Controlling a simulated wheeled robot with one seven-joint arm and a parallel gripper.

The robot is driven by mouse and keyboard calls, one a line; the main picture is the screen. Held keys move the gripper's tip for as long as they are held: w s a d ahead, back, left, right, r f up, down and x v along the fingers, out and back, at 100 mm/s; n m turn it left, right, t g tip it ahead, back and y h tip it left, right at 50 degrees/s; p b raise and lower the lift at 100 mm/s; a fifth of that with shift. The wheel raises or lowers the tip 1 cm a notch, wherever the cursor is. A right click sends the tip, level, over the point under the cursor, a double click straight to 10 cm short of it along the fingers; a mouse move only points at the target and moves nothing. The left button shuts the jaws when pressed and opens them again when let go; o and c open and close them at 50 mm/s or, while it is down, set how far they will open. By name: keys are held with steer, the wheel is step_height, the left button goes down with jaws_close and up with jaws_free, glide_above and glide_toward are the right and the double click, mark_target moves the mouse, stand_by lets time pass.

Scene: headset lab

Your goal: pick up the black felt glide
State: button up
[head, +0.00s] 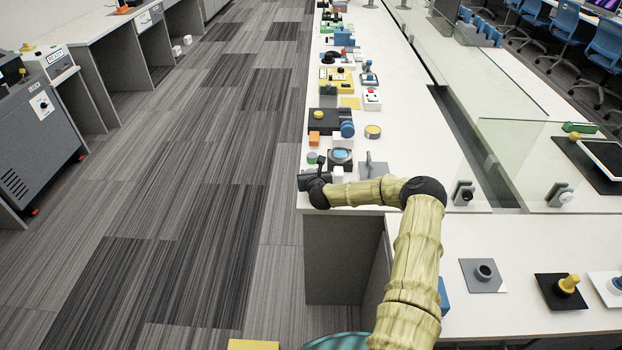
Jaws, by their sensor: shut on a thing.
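My gripper (319,172) is at the near left corner of the long white table (382,204), low over its top, at the end of my yellow arm. It is small and dark here, and its fingers are hard to make out. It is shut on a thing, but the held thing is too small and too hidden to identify. I cannot pick out the black felt glide for certain among the dark shapes around the gripper.
Close to the gripper stand a grey device with a blue round top (341,155), a grey plate with an upright lever (374,169) and an orange block (314,138). A yellow-topped round tin (373,131) lies beyond. Glass panels (508,150) stand right. Carpet is clear left.

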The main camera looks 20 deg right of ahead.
step_height(320, 180, up, 8)
stand_by(0.7)
